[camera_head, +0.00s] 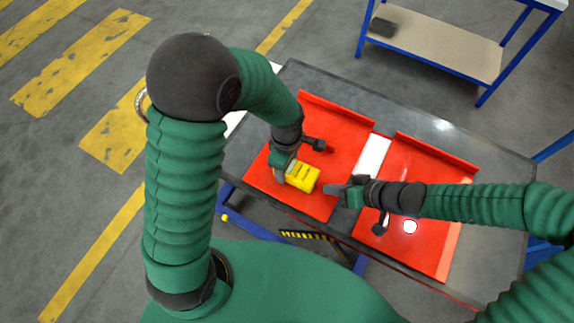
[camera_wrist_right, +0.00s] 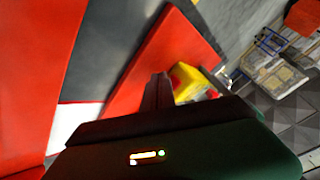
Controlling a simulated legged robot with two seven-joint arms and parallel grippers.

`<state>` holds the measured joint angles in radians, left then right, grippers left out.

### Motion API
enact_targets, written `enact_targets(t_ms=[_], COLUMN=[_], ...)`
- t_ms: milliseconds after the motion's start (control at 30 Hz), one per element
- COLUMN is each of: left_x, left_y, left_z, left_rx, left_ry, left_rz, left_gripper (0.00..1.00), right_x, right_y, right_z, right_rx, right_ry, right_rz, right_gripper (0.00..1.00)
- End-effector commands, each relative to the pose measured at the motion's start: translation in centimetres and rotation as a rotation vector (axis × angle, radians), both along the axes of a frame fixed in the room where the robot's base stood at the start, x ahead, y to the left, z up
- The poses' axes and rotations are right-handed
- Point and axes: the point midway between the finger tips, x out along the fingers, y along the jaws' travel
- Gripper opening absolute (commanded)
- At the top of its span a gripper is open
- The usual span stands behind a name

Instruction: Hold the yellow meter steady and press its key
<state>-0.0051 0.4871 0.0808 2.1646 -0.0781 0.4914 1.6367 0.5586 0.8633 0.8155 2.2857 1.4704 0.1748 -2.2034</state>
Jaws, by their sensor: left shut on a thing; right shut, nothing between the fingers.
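The yellow meter (camera_head: 302,177) sits over the left red tray, near its front side. It also shows in the right wrist view (camera_wrist_right: 188,80), just beyond my right fingertips, with a red patch on its near side. My left gripper (camera_head: 284,172) is shut on the meter from its left side; its fingers are partly hidden by the wrist. My right gripper (camera_head: 332,189) is shut and empty, pointing left at the meter with a small gap in the head view. It also shows in the right wrist view (camera_wrist_right: 158,92). I cannot make out the key.
The left red tray (camera_head: 335,130) and right red tray (camera_head: 432,160) lie on a dark table (camera_head: 500,165), with a white strip (camera_head: 373,157) between them. A blue-framed shelf cart (camera_head: 440,45) stands behind.

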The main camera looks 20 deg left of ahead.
Motion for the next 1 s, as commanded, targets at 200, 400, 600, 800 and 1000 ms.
enact_targets(t_ms=[200,400,600,800,1000], left_x=[-0.1,-0.1,-0.1,-0.1,-0.1], left_y=[0.0,0.0,0.0,0.0,0.0], left_z=[-0.1,-0.1,-0.1,-0.1,-0.1], left_rx=[0.0,0.0,0.0,0.0,0.0], left_ry=[0.004,0.003,0.003,0.003,0.003], left_rz=[0.0,0.0,0.0,0.0,0.0], left_gripper=[0.0,0.0,0.0,0.0,0.0], right_x=[0.0,0.1,0.1,0.1,0.1], right_y=[0.9,0.9,1.0,1.3,1.0], right_z=[0.0,0.0,0.0,0.1,0.1], right_rx=[0.002,0.0,0.001,0.001,0.0], right_ry=[0.001,0.0,0.0,-0.001,-0.002], right_rz=[-0.001,0.0,-0.001,-0.001,-0.002], right_gripper=[0.0,0.0,0.0,0.0,0.0])
